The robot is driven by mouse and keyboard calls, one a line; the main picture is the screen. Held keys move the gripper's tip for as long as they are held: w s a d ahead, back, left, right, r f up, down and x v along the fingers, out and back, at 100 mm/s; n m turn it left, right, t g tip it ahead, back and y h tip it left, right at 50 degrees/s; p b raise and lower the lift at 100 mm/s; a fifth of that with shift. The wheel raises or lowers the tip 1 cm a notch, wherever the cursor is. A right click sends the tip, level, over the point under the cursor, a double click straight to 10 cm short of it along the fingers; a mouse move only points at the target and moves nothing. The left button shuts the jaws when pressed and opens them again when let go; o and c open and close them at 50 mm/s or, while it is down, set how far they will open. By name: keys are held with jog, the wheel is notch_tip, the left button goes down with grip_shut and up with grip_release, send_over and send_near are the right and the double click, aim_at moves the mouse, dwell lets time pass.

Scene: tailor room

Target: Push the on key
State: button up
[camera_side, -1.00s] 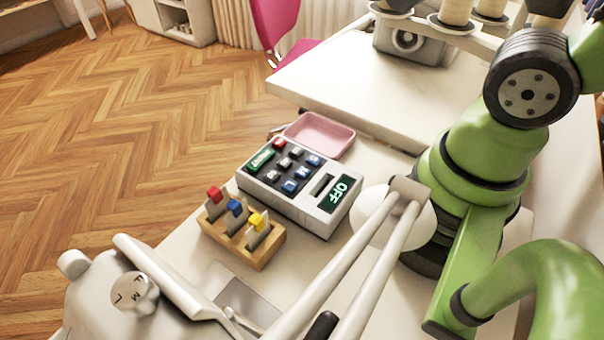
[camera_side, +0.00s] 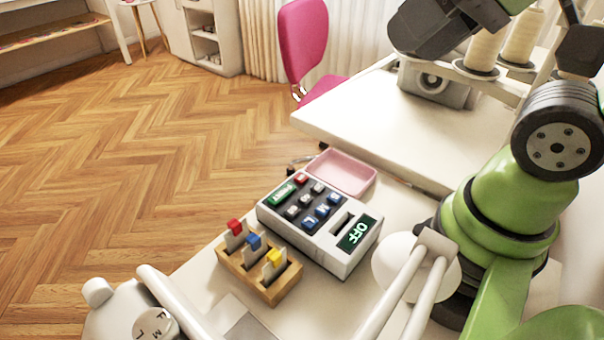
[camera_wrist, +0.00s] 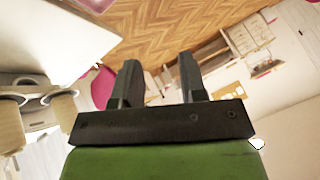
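A white keypad box (camera_side: 345,262) stands on the pale table in the side view. Its dark panel bears a wide green key (camera_side: 282,194), a red key (camera_side: 301,179), and several grey and blue keys. The lettering on the keys is too small to read surely, so I cannot tell which is the on key. A small display (camera_side: 357,233) at its right end reads OFF in green. My gripper (camera_wrist: 158,68) shows in the wrist view with its two dark fingers apart and nothing between them. The keypad is not visible in the wrist view, and my gripper is away from it.
A wooden block (camera_side: 258,275) with red, blue and yellow tabbed cards stands just in front of the keypad. A pink tray (camera_side: 341,172) lies behind it. A white lamp (camera_side: 405,267) with two rods stands close on the right. Thread spools (camera_side: 482,50) stand at the back right.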

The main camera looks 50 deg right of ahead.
grip_shut()
dwell(1.5)
